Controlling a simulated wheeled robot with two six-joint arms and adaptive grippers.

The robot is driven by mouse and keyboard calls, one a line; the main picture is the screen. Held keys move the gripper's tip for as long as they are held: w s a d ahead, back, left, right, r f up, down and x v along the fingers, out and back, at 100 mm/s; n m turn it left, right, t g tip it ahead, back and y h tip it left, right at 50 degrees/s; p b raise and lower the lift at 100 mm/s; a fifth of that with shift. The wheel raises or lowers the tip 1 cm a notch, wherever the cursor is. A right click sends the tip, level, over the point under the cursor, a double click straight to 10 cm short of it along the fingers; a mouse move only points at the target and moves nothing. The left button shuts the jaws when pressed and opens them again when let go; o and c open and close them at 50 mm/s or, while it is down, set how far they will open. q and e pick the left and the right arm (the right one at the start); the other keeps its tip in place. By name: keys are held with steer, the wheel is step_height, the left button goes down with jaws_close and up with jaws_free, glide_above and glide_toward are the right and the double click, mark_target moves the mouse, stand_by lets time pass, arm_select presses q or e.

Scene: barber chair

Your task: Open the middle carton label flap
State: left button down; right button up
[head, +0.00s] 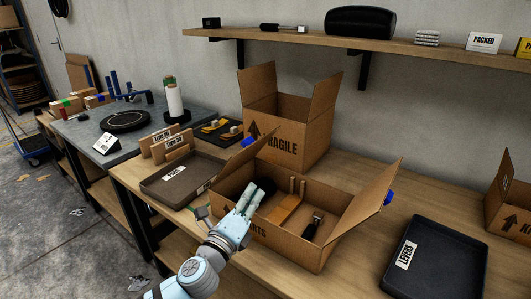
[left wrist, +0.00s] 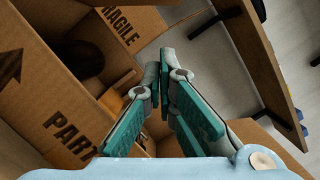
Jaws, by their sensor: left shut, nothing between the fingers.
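The middle carton (head: 290,240), marked PARTS, sits on the bench with its top open. Its left flap (head: 238,158) and right flap (head: 368,202) stand up and lean outward, each with a blue piece at its edge. The front wall lettering is partly covered by my left arm. In the left wrist view the PARTS wall (left wrist: 75,115) shows at left. My left gripper (head: 257,194) is over the left part of the carton opening. It is shut and empty, with teal-padded fingers (left wrist: 168,75) close together. I cannot tell whether it touches the carton. My right gripper is out of view.
A FRAGILE carton (head: 300,140) stands open behind. A brown tray (head: 165,190) lies to the left and a black LEVERS tray (head: 455,265) to the right. Another carton (head: 510,210) is at the right edge. The PARTS carton holds a wooden piece (head: 284,208) and a dark-handled tool (head: 313,226).

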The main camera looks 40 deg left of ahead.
mark_target(242, 153)
arm_select(q)
steer(key=shift+w+r, duration=0.15)
steer(key=shift+w, duration=0.15)
steer(key=shift+w+a+r, duration=0.15)
steer(key=shift+r, duration=0.1)
steer(key=w+a+r, duration=0.3)
steer(key=w+a, duration=0.2)
steer(key=w, duration=0.2)
steer(key=shift+w+a+r, duration=0.15)
steer(key=shift+w+r, duration=0.05)
steer(key=shift+w, duration=0.15)
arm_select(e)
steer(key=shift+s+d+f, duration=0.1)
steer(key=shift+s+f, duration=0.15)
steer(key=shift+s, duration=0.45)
